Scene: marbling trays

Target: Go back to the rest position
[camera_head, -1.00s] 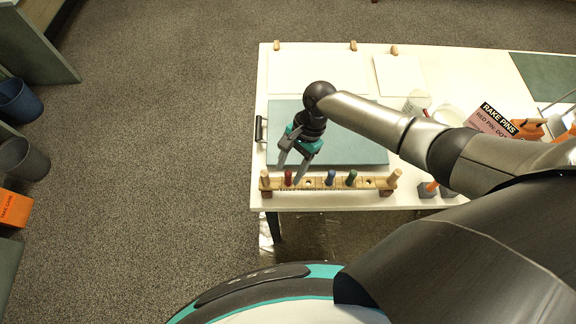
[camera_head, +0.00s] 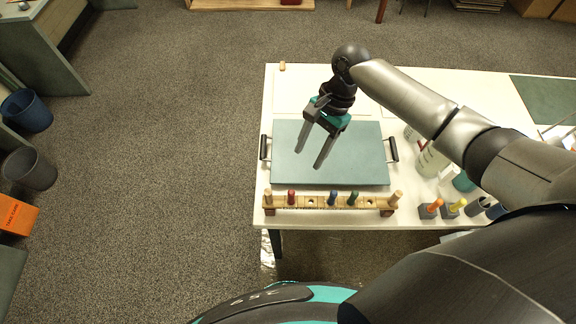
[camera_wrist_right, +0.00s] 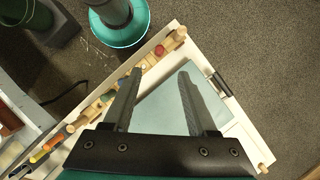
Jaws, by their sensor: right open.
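My right gripper (camera_head: 311,156) is open and empty, with its two fingers apart above the blue-green tray (camera_head: 350,170). In the right wrist view the open fingers (camera_wrist_right: 160,72) have nothing between them, and the tray (camera_wrist_right: 158,105) shows beyond them. My left gripper is not in the head view.
A wooden rack (camera_head: 320,201) with coloured pins stands along the table's (camera_head: 260,205) front edge. A white jug (camera_head: 432,160) and several small blocks with coloured pegs, one with an orange peg (camera_head: 431,207), stand to the right. Bins (camera_head: 28,168) stand on the floor at left.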

